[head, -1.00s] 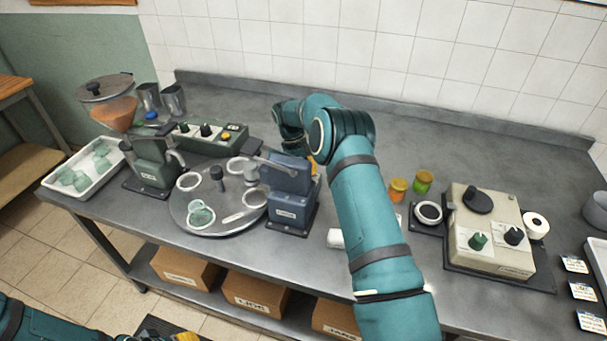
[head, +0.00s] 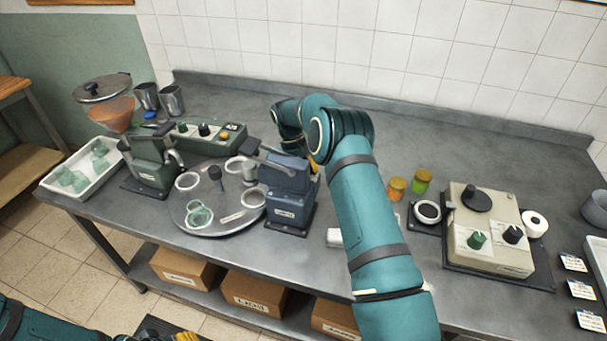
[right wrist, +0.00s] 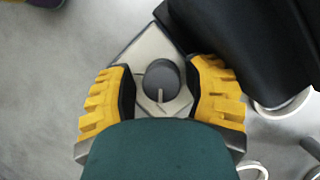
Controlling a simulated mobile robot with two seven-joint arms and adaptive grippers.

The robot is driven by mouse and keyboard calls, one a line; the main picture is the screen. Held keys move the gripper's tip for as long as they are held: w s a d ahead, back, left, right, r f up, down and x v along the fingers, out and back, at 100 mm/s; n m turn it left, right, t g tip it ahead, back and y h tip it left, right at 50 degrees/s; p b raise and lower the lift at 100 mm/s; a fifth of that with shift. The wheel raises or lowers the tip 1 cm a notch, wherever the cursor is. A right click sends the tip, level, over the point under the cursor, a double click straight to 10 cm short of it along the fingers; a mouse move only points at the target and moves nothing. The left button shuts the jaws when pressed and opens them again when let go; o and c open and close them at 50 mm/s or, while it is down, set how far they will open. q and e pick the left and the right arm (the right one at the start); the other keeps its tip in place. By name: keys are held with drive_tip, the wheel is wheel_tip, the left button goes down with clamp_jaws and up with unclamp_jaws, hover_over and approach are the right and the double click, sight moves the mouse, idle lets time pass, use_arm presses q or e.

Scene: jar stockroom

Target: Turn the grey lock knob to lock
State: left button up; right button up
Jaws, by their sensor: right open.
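The grey lock knob (right wrist: 160,80) shows in the right wrist view, round with a pale pointer line towards the picture's bottom. It sits on a pale angular plate (right wrist: 148,50). My right gripper (right wrist: 162,84) is open, with one yellow finger on each side of the knob and a gap at both sides. In the head view only a sliver of yellow finger shows beside the blue press (head: 288,188); my right arm and the press hide the rest, and the knob. My left gripper (head: 186,337) barely shows at the bottom edge; its opening cannot be read.
A round turntable (head: 235,222) with ring seats stands left of the press. Left of it are a green machine (head: 155,165) and a white tray (head: 58,186). A beige knob box (head: 490,250) and two small jars (head: 397,189) stand right. A black body stands close by in the wrist view (right wrist: 245,40).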

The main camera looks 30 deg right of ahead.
drive_tip(key=shift+v, duration=4)
